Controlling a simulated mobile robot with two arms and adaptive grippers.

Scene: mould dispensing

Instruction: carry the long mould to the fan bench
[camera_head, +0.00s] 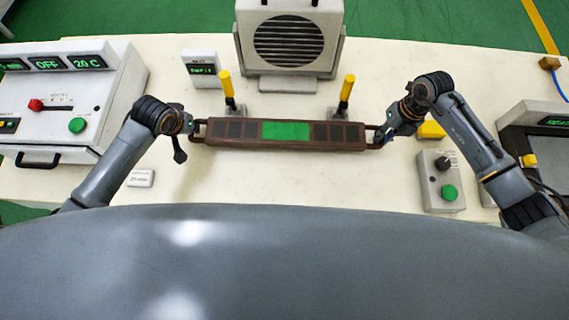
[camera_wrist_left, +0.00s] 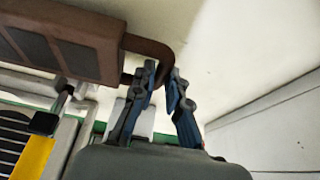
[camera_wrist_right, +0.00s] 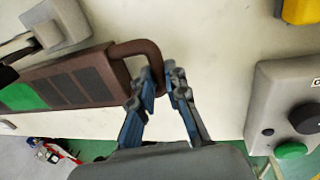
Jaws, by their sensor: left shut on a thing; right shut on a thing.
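The long brown mould (camera_head: 228,143), with dark cavities and a green middle panel, lies level across the bench (camera_head: 270,185) in front of the fan unit (camera_head: 289,45). It has a loop handle at each end. My left gripper (camera_head: 194,128) is shut on the left handle, which also shows in the left wrist view (camera_wrist_left: 160,50). My right gripper (camera_head: 383,135) is shut on the right handle, which also shows in the right wrist view (camera_wrist_right: 148,48). I cannot tell whether the mould touches the bench or hangs just above it.
Two yellow-handled clamps (camera_head: 226,86) (camera_head: 346,90) stand behind the mould. A small display (camera_head: 201,68) is beside the fan. A control box with a red knob (camera_head: 75,95) is at the left, a green-button box (camera_head: 440,180) at the right.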

